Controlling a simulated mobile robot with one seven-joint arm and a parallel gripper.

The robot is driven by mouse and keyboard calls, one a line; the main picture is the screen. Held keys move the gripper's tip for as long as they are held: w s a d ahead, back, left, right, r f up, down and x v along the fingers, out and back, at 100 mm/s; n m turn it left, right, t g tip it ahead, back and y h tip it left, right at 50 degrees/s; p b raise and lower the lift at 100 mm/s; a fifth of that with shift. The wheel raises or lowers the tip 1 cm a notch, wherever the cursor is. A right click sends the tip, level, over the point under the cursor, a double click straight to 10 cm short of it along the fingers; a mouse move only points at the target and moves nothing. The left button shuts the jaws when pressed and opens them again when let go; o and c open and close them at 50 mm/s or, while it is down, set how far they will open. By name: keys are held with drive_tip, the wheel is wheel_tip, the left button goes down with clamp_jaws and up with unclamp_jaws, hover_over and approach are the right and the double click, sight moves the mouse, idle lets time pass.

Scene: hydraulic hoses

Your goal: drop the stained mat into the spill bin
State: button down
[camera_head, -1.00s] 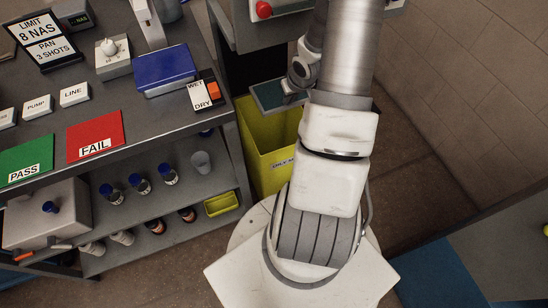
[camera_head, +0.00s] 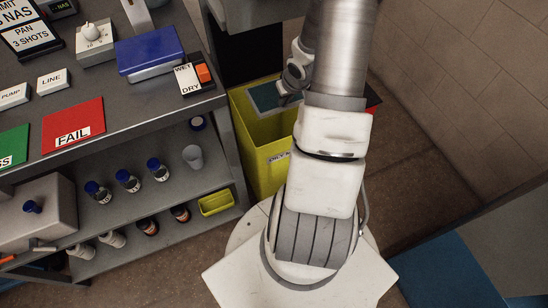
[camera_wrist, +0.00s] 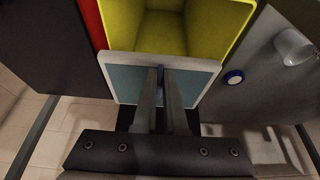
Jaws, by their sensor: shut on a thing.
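The mat is a flat teal square with a pale border (camera_wrist: 124,84) in the wrist view, with a small blue mark between my fingertips. My gripper (camera_wrist: 160,76) is shut on the mat near its middle. The spill bin (camera_wrist: 200,32) is a yellow open-topped box, seen just beyond the mat in the wrist view. In the head view the mat (camera_head: 268,97) lies flat over the mouth of the yellow bin (camera_head: 262,140). My arm hides part of the bin and its label. I cannot tell how high the mat is above the rim.
A grey bench (camera_head: 140,112) with a red FAIL mat (camera_head: 73,125), a blue box (camera_head: 153,52) and a WET/DRY block (camera_head: 193,78) stands left of the bin. Its lower shelves hold bottles, a cup (camera_head: 193,157) and a small yellow tray (camera_head: 216,202). A wall is at the right.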

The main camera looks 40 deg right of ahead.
drive_tip(key=c, duration=0.9)
unclamp_jaws()
drive_tip(key=p+v, duration=1.1)
drive_tip(key=v, duration=0.6)
drive_tip(key=shift+s+r, duration=0.2)
drive_tip(key=shift+a, duration=0.1)
